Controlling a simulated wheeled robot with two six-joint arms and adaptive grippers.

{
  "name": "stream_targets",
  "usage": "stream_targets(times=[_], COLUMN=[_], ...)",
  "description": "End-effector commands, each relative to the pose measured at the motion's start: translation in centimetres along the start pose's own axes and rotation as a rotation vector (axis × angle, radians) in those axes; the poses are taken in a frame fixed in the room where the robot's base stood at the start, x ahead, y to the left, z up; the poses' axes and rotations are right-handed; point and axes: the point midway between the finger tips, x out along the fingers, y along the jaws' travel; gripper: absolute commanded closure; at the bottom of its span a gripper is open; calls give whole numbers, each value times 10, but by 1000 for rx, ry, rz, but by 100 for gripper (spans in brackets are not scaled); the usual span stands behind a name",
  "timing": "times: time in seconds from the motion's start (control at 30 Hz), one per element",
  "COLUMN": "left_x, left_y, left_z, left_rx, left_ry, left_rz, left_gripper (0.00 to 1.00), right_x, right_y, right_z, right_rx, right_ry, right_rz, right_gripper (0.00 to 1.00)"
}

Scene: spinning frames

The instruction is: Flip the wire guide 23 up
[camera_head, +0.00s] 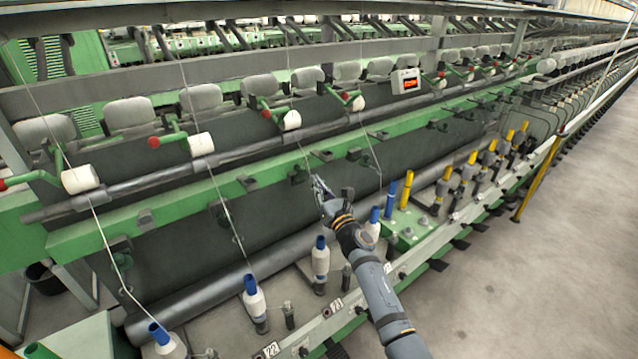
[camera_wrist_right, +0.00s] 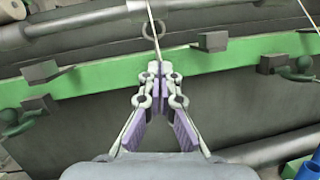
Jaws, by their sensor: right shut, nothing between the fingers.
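The number label 23 (camera_head: 336,307) is on the lower rail, below a blue-topped bobbin (camera_head: 321,258). The dark wire guide (camera_head: 298,173) near this position hangs on the green rail, beside the right gripper in the head view. A white thread comes down to it from the spool above. My right gripper (camera_head: 318,182) is shut and empty in front of the rail. Its fingertips (camera_wrist_right: 158,75) meet in the wrist view, over the thread's line; whether they touch the thread or a guide I cannot tell. My left gripper is out of view.
The green rail (camera_wrist_right: 225,58) runs behind the fingers, with grey blocks (camera_wrist_right: 268,62) and neighbouring guides (camera_wrist_right: 299,66) on it. Blue and yellow tubes (camera_head: 406,190) stand right of my right arm. The floor aisle (camera_head: 540,270) is clear.

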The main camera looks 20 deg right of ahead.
Motion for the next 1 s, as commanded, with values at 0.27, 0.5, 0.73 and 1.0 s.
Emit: stream_targets(times=[0.27, 0.5, 0.73, 1.0], left_x=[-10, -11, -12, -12], left_y=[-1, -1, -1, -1], left_z=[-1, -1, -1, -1], left_rx=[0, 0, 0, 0], left_ry=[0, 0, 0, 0], left_rz=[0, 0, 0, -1], left_gripper=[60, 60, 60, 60], right_x=[22, 35, 42, 44], right_y=[6, 9, 10, 11], right_z=[20, 26, 29, 32], right_rx=[-1, 0, 0, 0], right_ry=[-2, -1, -1, -4], right_rz=[1, 0, 0, 1], right_gripper=[100, 100, 100, 100])
